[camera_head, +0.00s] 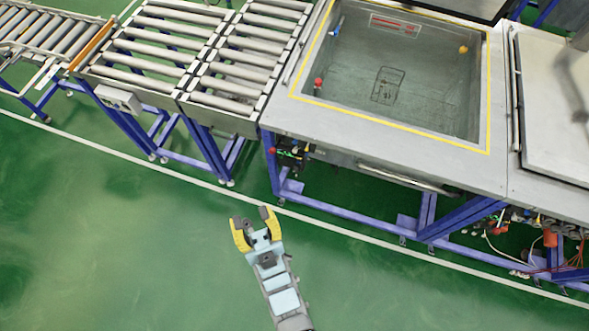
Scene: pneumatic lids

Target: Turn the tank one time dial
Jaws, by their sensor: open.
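My gripper (253,222) is open and empty, with yellow and dark fingers. It is over the green floor in front of the tank, left of the picture's middle. An open tank (440,140) with a yellow line around its opening stands at the upper right. I cannot make out a time dial for certain. A grey box (118,98) is fixed to the front of the roller conveyor, and small parts (293,153) sit under the tank's front left edge. Both are too small to read.
Roller conveyors (190,72) run along the upper left. A closed metal lid (555,100) covers the unit at the right. Blue frame legs (330,209) and hoses stand below the tank. The green floor (120,240) around my gripper is clear.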

